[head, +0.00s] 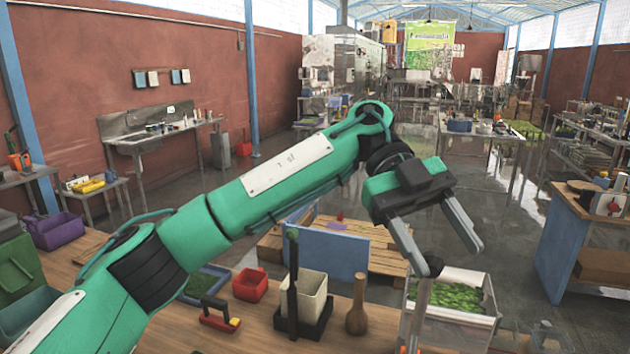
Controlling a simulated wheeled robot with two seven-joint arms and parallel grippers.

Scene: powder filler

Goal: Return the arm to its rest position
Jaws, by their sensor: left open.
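My left arm (240,197) is green with dark joints and reaches from the lower left up across the middle of the head view. Its gripper (455,262) hangs at the arm's end, right of centre. My right gripper is not in view.
On the wooden bench (235,335) stand a red cup (250,285), a white container (309,294) in a dark holder, a wooden pestle-like tool (357,310) and a red-handled tool (219,318). A blue-sided wooden counter (565,235) stands at right. Open wet floor lies beyond the bench.

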